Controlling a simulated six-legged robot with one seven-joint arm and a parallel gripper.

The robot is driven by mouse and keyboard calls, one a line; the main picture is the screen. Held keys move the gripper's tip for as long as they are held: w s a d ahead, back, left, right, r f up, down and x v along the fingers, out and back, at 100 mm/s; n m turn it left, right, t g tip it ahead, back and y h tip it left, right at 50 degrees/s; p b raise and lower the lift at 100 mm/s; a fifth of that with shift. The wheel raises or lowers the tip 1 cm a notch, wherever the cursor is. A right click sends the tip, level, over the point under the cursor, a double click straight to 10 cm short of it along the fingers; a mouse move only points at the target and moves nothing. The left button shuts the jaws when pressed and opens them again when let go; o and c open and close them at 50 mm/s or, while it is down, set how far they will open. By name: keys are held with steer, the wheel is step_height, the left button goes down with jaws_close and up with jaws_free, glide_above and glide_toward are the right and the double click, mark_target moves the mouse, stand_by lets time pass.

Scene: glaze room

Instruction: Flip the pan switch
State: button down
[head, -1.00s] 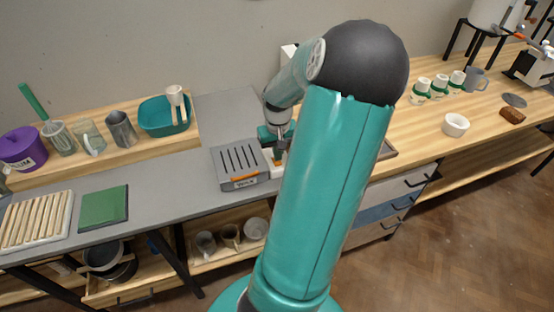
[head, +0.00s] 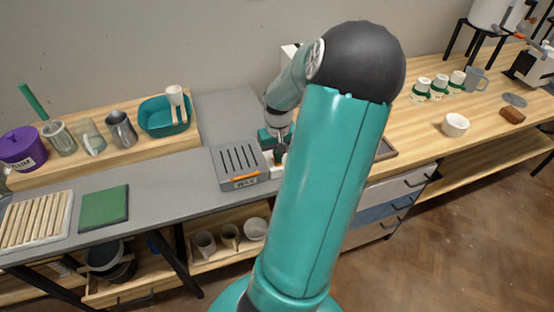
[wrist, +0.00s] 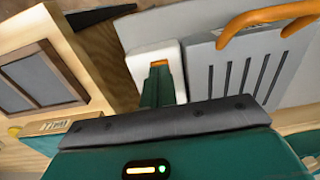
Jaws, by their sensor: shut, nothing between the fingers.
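The pan is a grey box (head: 229,162) with a slotted lid, an orange handle and a front label, on the grey counter. It also shows at the upper right of the wrist view (wrist: 221,77). Beside it is a white switch block (wrist: 140,62) with a small orange part (wrist: 159,63) on top. My gripper (wrist: 157,88) is shut and empty, its green fingers pointing at the orange part and hiding some of it. I cannot tell whether they touch it. In the head view my gripper (head: 279,150) is beside the pan, and my arm partly hides the block.
A dark-framed wooden tray (wrist: 42,77) lies on the other side of the block. A teal basin (head: 164,116), a purple pot (head: 22,150) and jugs stand on the wooden shelf at left. A green board (head: 104,207) lies on the counter. White cups stand at right.

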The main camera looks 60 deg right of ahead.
steer(key=shift+f, duration=0.4)
steer(key=shift+r, duration=3.5)
